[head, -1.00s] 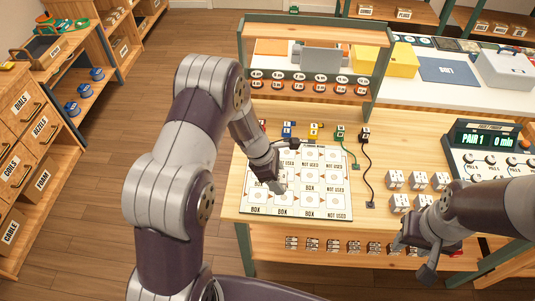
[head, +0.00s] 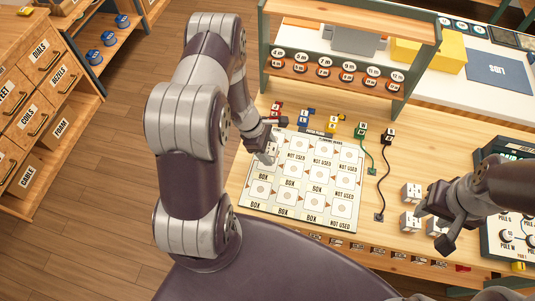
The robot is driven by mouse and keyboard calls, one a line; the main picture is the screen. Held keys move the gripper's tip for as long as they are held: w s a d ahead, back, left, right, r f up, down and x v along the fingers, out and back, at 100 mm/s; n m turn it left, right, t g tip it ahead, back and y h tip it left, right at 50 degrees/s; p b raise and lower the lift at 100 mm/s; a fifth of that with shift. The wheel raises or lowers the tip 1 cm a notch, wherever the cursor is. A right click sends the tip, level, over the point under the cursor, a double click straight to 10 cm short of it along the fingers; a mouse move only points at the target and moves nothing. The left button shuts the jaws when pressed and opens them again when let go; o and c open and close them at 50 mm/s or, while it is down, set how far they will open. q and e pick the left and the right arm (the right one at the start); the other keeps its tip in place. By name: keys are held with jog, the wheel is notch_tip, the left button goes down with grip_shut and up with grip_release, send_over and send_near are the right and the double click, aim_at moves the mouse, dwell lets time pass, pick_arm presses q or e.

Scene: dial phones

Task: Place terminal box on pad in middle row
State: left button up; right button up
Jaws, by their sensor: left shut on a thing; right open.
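The white planning board (head: 277,183) lies on the wooden table, with rows of pads labelled BOX or NOT USED. My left gripper (head: 266,155) is over the board's upper left part, shut on a small white terminal box that its fingers mostly hide. I cannot tell whether that box touches the board. Other white terminal boxes (head: 411,193) stand on the table right of the board. My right gripper (head: 435,222) is open over these boxes and covers some of them.
Coloured plugs, including a yellow one (head: 332,124), stand behind the board. A green cord (head: 371,159) and a black cord (head: 381,185) lie right of it. A shelf with dials (head: 325,70) rises at the back. A console (head: 505,225) stands at the right.

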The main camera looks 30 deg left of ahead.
pick_arm(q)
jog(key=f, duration=0.4)
jog(key=shift+s+a+f, duration=0.1)
jog(key=shift+s+a, duration=0.05)
jog(key=shift+s, duration=0.05)
jog(key=shift+w+f, duration=0.1)
jog(key=shift+f, duration=0.05)
jog(key=o, duration=1.1)
